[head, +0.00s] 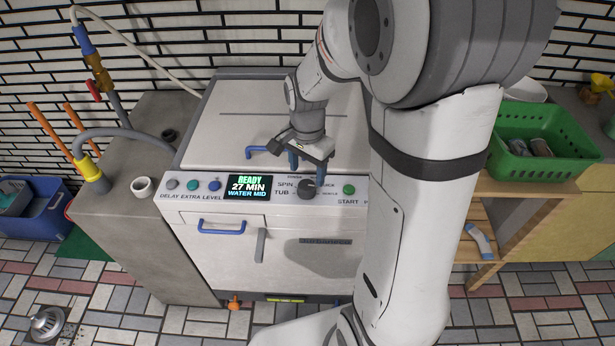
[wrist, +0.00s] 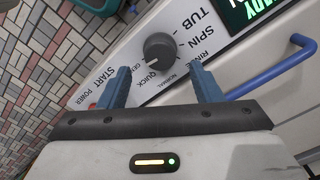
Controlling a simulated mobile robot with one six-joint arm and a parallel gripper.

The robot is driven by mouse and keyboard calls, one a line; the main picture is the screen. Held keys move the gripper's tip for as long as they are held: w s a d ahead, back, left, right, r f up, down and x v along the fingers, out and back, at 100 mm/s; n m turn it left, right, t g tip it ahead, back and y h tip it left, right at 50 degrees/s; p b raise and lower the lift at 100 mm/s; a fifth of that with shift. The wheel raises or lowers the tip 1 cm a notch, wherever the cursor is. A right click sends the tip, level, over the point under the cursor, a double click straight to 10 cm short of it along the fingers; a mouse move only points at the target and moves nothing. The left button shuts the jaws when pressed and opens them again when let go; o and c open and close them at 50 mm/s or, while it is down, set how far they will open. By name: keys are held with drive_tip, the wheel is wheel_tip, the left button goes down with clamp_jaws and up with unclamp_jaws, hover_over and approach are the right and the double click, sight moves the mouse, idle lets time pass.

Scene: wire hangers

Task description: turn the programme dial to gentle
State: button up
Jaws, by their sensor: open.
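The programme dial is a dark round knob (head: 306,188) on the washing machine's white front panel, right of the display. In the wrist view the dial (wrist: 160,48) is ringed by the labels TUB, SPIN, RINSE, NORMAL, QUICK and a partly hidden GENTLE. My gripper (head: 307,168) is open above the panel. In the wrist view its blue fingers (wrist: 160,82) stand apart, one to each side below the knob, with nothing between them. I see no contact with the dial.
The display (head: 250,186) reads READY, 27 MIN, WATER MID. The START button (head: 349,189) is right of the dial; several buttons sit left of the display. A blue handle (wrist: 275,72) is close to my right finger in the wrist view. A white cup (head: 143,187) stands on the left counter.

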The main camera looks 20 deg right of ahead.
sight(308, 185)
drive_tip(key=shift+r, duration=1.9)
drive_tip(key=shift+s+r, duration=0.15)
drive_tip(key=s+r+n+t, duration=0.1)
drive_tip(key=s+r+n, duration=0.1)
drive_tip(key=s+n, duration=0.3)
drive_tip(key=s+r+n+t, duration=0.1)
drive_tip(key=s+r+n, duration=0.2)
drive_tip(key=s, duration=0.6)
drive_tip(key=n, duration=0.2)
drive_tip(key=shift+r+n+t, duration=0.35)
drive_tip(key=shift+n+t, duration=0.05)
drive_tip(key=shift+d, duration=0.1)
